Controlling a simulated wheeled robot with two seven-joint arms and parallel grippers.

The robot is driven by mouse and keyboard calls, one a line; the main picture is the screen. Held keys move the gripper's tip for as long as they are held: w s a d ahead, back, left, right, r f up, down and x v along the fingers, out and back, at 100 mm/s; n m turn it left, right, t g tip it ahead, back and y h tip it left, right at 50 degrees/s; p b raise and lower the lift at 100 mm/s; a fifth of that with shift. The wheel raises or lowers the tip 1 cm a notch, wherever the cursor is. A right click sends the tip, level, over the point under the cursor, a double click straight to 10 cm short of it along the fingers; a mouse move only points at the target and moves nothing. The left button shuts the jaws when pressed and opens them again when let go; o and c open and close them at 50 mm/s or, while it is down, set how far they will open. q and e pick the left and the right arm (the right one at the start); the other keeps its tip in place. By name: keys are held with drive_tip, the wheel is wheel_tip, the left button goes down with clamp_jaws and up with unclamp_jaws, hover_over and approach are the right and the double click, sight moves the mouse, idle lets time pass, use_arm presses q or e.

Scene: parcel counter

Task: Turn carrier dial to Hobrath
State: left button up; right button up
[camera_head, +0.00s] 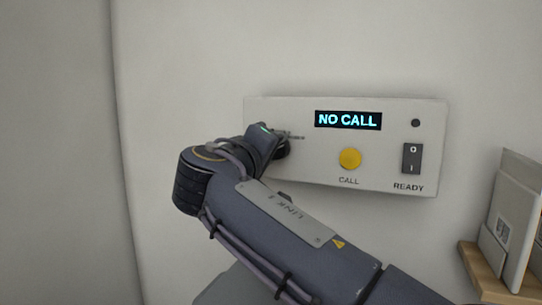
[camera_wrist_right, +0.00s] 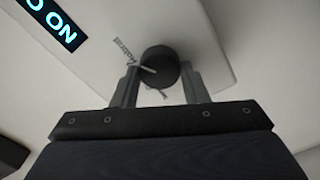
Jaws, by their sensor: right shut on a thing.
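The carrier dial, a round black knob, shows in the right wrist view (camera_wrist_right: 160,62) on the pale panel. A light pointer line crosses its face. Small labels lie around it, partly hidden and too blurred to read surely, so I cannot tell which is Hobrath. My right gripper (camera_wrist_right: 158,80) has one finger on each side of the dial and is shut on it. In the head view my right gripper (camera_head: 284,146) is at the left part of the control panel (camera_head: 300,108), where my arm hides the dial. My left gripper is not in view.
The panel has a display (camera_head: 348,120) reading "NO CALL", a yellow CALL button (camera_head: 350,158), a READY rocker switch (camera_head: 412,158) and a small dark round spot (camera_head: 415,123). Flat white parcels (camera_head: 515,220) stand on a wooden shelf (camera_head: 488,284) at right. The wall around the panel is bare.

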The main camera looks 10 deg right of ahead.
drive_tip(key=shift+f, duration=0.1)
idle(0.3)
drive_tip(key=o, duration=1)
drive_tip(key=shift+c, duration=0.2)
drive_tip(key=v, duration=0.7)
drive_tip(key=shift+s+a, duration=0.25)
drive_tip(key=shift+s, duration=0.1)
